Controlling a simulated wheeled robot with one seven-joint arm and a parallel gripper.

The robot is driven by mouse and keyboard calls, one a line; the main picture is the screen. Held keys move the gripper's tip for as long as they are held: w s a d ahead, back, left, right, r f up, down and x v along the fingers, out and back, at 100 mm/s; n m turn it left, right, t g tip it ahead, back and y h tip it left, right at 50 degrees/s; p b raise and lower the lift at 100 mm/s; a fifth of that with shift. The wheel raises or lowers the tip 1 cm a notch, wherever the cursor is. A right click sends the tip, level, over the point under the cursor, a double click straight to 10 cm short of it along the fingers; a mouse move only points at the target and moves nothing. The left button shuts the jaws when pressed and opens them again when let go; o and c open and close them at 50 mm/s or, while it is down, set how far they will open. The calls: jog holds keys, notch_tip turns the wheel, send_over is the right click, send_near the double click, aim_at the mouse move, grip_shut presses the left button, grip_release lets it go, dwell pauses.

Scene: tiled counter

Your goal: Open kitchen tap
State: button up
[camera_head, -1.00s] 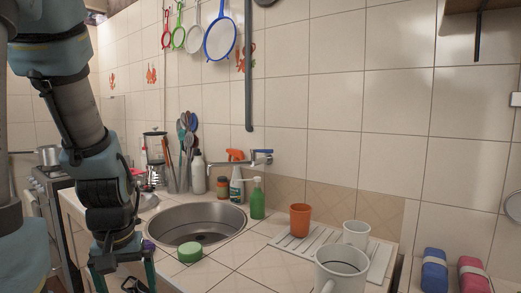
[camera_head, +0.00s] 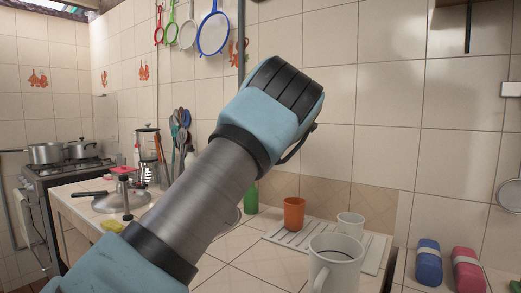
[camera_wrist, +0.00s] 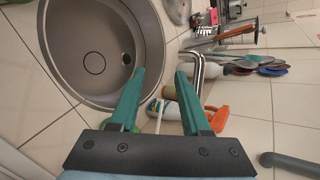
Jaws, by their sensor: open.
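The kitchen tap's metal pipe (camera_wrist: 196,68) shows in the wrist view just right of my right finger's tip. Part of the tap is hidden behind that finger, and I cannot tell whether they touch. I cannot make out its blue lever. My gripper (camera_wrist: 161,72) is open, with two green fingers apart and nothing held between them. The round steel sink (camera_wrist: 75,25) lies beyond the left finger. In the head view my raised arm covers the tap and most of the sink, and the gripper is out of sight behind it.
An orange-topped spray bottle (camera_wrist: 207,117) stands close to my right finger. Utensils (camera_head: 180,125) stand behind the sink. The tiled wall (camera_head: 385,120) is close behind.

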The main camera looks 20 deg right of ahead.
jog(key=s+d+r+m+t, duration=0.2)
jog(key=s+d+r+t, duration=0.15)
jog(key=d, duration=0.55)
jog(key=s+d+r+m+t, duration=0.2)
jog(key=s+d+r, duration=0.25)
jog(key=d, duration=0.55)
jog(key=shift+h, duration=0.3)
jog(key=p+x, duration=0.1)
jog(key=x, duration=0.4)
jog(key=p+x, duration=0.2)
jog(key=x, duration=0.3)
jog(key=shift+d+r, duration=0.1)
jog(key=shift+r, duration=0.15)
jog(key=shift+x, duration=0.8)
jog(key=shift+f, duration=0.15)
jog(key=shift+c, duration=0.3)
grip_shut()
